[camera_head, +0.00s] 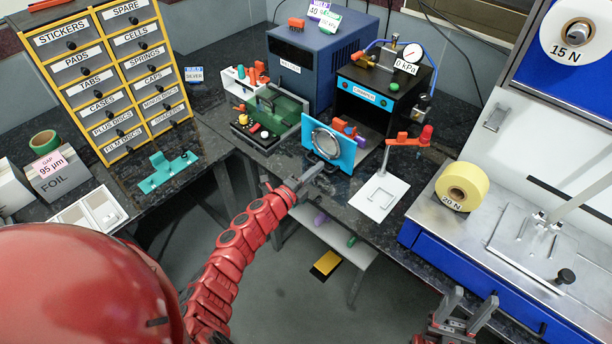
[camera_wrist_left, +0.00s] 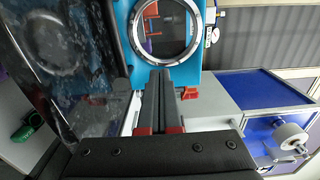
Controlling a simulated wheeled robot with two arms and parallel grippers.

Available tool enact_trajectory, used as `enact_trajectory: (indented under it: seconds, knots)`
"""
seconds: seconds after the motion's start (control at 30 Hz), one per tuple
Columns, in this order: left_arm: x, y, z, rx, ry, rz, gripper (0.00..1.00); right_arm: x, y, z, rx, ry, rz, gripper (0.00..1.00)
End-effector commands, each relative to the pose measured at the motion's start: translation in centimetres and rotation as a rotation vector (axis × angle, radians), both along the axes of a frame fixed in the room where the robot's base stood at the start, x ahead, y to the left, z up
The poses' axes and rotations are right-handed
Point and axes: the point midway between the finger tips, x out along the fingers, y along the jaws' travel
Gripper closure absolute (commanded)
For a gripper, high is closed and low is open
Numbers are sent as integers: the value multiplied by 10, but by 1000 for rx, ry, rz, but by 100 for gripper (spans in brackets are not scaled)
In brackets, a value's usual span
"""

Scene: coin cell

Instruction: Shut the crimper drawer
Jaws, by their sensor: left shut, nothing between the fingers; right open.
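The crimper (camera_head: 385,88) is a black box with a blue label strip, a gauge and a "0 kPa" tag. Its drawer has a blue front plate (camera_head: 349,150) with a silver-rimmed round window, and the plate stands out in front of the black body. In the left wrist view the blue plate (camera_wrist_left: 204,60) fills the top middle. My left gripper (camera_head: 314,172) is shut and empty, its tips just at the lower part of the plate; I cannot tell whether they touch. My right gripper (camera_head: 466,312) is open and empty, low at the right, well away from the drawer.
A green-bedded device (camera_head: 285,108) stands left of the drawer. A white stand with a red-orange arm (camera_head: 408,140) is close on its right, on a white sheet (camera_head: 380,197). A yellow roll (camera_head: 461,187) lies further right. The dark bench edge runs below the drawer.

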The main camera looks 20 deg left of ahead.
Motion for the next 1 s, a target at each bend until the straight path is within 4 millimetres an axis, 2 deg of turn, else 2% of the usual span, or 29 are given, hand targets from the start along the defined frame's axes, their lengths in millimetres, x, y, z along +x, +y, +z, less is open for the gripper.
enact_trajectory:
  seconds: [0.03,0.2,0.4,0.6,1.0]
  knots:
    - [10,-3,5,-1,-5,1,100,0,0,4,0,0,0,50]
    - [32,-11,4,-3,-2,2,100,0,0,10,0,0,0,50]
    - [50,-17,2,-2,-2,3,100,0,0,14,0,0,0,50]
    - [59,-22,2,-3,-2,-1,100,0,0,16,0,0,0,50]
    - [60,-23,1,-1,-2,-1,100,0,0,16,0,0,0,50]
